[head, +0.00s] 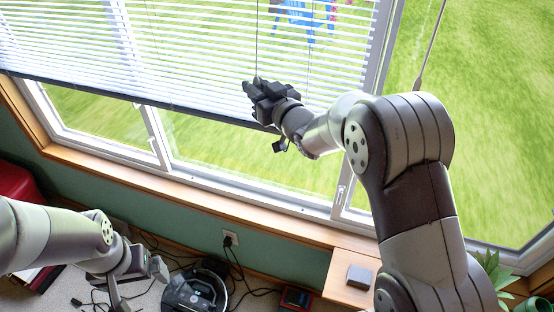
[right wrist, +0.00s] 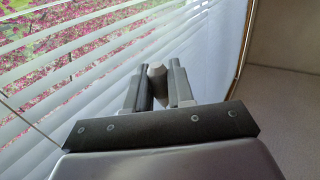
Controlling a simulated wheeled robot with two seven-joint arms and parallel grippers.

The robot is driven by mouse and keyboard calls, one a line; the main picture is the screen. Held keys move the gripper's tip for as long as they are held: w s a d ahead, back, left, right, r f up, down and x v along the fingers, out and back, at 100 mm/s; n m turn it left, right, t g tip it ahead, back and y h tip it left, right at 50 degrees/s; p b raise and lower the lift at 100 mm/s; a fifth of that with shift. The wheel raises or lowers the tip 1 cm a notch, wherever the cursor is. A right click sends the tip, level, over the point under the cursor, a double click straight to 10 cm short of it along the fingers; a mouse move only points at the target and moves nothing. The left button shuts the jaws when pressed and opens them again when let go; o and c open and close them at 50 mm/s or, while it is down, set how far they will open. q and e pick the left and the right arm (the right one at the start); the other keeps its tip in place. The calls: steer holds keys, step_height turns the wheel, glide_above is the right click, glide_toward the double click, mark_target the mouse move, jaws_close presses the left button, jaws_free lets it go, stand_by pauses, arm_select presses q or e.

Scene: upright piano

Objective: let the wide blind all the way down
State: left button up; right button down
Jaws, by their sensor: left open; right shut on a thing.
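The wide blind (head: 180,50) has white slats and hangs over the large window. Its dark bottom rail (head: 130,97) slopes in the picture and hangs above the sill, with bare glass below it. My right gripper (head: 256,90) is in front of the blind's lower right part. It is shut on a small pale brown cord knob (right wrist: 157,71), which shows between the fingers in the right wrist view. A thin cord (head: 257,45) runs up from that gripper. My left gripper (head: 140,285) is open and low at the left, well away from the blind.
Another cord ends in a tassel (head: 418,83) by the right window. The wooden sill (head: 190,197) runs below the windows. A small grey box (head: 359,277) stands on a wooden surface at the lower right. A round dark device (head: 195,292) and cables lie on the floor.

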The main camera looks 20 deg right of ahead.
steer(key=shift+r+p, duration=0.65)
steer(key=shift+r, duration=0.9)
step_height(320, 180, up, 9)
steer(key=p, duration=0.6)
step_height(320, 180, up, 9)
steer(key=p, duration=0.7)
glide_above(256, 81)
steer(key=shift+b, duration=0.35)
steer(key=shift+w, duration=0.1)
